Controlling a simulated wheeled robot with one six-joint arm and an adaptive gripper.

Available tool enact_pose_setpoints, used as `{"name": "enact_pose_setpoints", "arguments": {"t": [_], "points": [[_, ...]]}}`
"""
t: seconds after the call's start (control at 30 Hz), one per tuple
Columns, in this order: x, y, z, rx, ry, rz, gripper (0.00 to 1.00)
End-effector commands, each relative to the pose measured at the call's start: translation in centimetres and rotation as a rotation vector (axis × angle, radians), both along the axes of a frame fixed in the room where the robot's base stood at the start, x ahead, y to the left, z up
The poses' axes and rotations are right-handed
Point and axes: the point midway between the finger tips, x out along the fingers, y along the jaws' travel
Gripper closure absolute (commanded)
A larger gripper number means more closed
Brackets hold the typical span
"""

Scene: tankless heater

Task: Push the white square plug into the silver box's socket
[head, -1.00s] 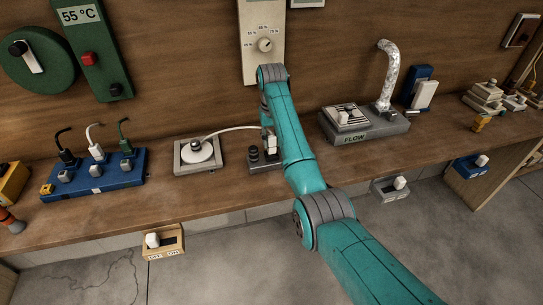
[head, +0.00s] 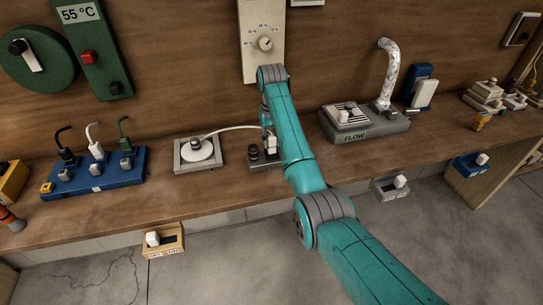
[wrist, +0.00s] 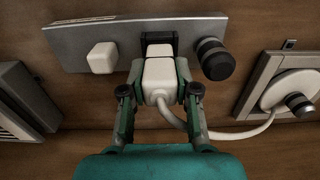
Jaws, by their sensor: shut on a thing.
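The silver box (wrist: 120,36) spans the top of the wrist view, with a black socket (wrist: 160,38) near its middle. My gripper (wrist: 160,92) is shut on the white square plug (wrist: 159,72), whose white cord leaves on the near side. The plug is lined up with the socket and right at it; I cannot tell how far in it sits. In the head view the silver box (head: 260,165) stands on the bench, partly hidden by my arm, and my gripper is mostly hidden there.
A white square button (wrist: 102,57) and a black knob (wrist: 214,58) flank the socket. The cord runs to a round white disc on a grey plate (head: 180,166). A blue block with switches (head: 120,178) and a FLOW box (head: 385,133) stand farther along the bench.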

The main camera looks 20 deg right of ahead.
Motion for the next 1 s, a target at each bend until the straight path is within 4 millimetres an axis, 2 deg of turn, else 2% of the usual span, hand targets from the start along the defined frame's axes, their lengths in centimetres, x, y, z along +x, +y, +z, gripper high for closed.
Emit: {"name": "enact_pose_setpoints", "arguments": {"t": [1.0], "points": [[0.0, 0.0, -1.1, 0.000, 0.001, 0.000, 1.00]]}}
